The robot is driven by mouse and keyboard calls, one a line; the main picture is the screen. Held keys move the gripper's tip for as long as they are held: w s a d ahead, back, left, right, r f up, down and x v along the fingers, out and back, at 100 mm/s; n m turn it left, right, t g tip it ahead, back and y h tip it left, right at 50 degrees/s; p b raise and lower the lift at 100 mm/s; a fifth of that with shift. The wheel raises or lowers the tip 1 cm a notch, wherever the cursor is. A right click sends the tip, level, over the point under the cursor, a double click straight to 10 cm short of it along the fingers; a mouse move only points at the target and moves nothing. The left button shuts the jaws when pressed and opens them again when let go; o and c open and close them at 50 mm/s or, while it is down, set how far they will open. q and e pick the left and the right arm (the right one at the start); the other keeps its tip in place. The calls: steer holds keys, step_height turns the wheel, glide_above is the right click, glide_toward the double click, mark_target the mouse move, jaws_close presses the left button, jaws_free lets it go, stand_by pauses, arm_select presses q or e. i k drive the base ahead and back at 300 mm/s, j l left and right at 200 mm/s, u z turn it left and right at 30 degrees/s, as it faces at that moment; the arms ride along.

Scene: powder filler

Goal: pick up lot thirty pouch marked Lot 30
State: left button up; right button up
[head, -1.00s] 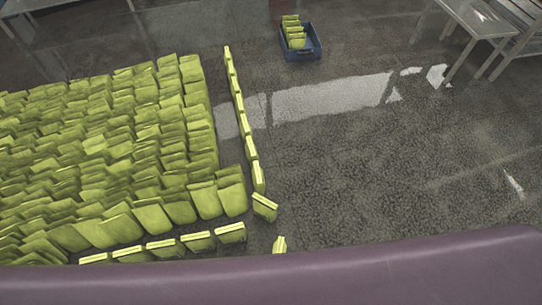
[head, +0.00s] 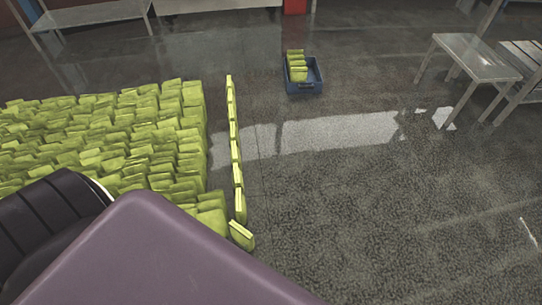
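Many yellow-green pouches (head: 130,140) stand upright in close rows on the floor at the left. A single-file line of pouches (head: 233,130) runs along the right side of the block, ending in a tilted pouch (head: 241,236) near the front. A blue crate (head: 305,86) farther back holds several similar pouches (head: 297,66). No lot number is readable on any pouch, so I cannot tell which is Lot 30. Neither of my grippers is in view. A purple and black part of my own body hides the front of the block.
A metal table (head: 475,58) stands at the back right, with a slatted bench (head: 525,60) beside it. Another table (head: 90,14) is at the back left. The grey floor (head: 380,200) right of the pouch line is clear.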

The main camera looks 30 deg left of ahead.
mark_target(236, 174)
steer(key=i+l+z, duration=0.6)
steer(key=i+u, duration=0.25)
steer(key=i+l+u, duration=0.3)
steer(key=i+u, duration=0.2)
steer(key=u, duration=0.3)
steer(key=i+u, duration=0.25)
steer(key=u, duration=0.25)
steer(key=i+u, duration=0.2)
steer(key=u, duration=0.3)
steer(key=i+l+u, duration=0.15)
steer(key=u, duration=0.35)
